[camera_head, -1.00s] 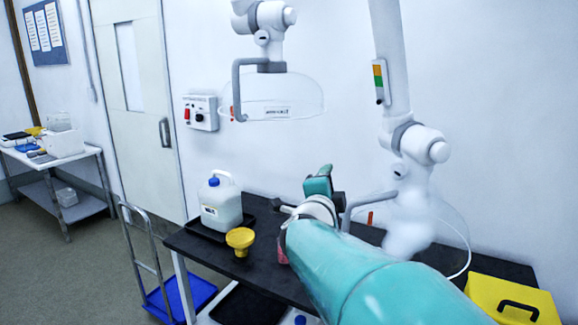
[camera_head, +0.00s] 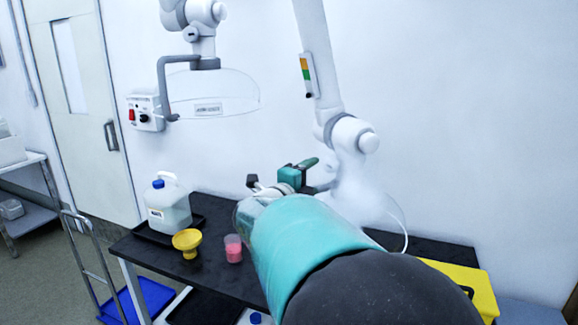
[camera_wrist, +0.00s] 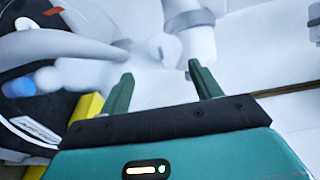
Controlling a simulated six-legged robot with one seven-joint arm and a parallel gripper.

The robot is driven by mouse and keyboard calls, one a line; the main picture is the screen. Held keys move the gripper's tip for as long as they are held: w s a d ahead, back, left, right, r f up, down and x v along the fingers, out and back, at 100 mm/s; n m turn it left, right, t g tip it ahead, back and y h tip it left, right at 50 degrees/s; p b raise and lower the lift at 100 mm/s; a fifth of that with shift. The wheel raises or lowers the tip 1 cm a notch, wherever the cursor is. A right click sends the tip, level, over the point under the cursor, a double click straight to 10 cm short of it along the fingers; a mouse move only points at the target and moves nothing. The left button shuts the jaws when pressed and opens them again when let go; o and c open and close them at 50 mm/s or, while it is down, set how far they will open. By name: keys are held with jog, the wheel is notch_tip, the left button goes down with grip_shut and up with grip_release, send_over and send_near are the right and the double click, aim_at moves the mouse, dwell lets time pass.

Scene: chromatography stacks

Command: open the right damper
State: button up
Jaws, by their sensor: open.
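The right extraction arm (camera_head: 313,62) hangs from above, with a white joint (camera_head: 352,136) and a clear, hazy hood (camera_head: 362,190) below it. No separate damper lever can be made out clearly on it in the head view. My gripper (camera_head: 303,172) is at the left side of this hood, partly hidden behind my own arm. In the wrist view my gripper (camera_wrist: 163,85) has its two green fingers apart with nothing between them. Beyond the fingertips is a white joint piece (camera_wrist: 165,46) with a grey collar (camera_wrist: 190,20), apart from the fingers.
The left extraction arm (camera_head: 200,42) has a grey handle (camera_head: 165,88) and clear hood. The black bench (camera_head: 215,212) bears a white jug (camera_head: 168,208), a yellow funnel (camera_head: 187,242) and a pink-filled beaker (camera_head: 233,250). A yellow case (camera_head: 470,285) is at right.

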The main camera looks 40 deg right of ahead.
aim_at(328, 165)
jog(key=d, duration=0.3)
jog(key=w+d, duration=0.1)
jog(key=d, duration=0.2)
jog(key=w+d, duration=0.1)
jog(key=d, duration=0.2)
jog(key=c, duration=1)
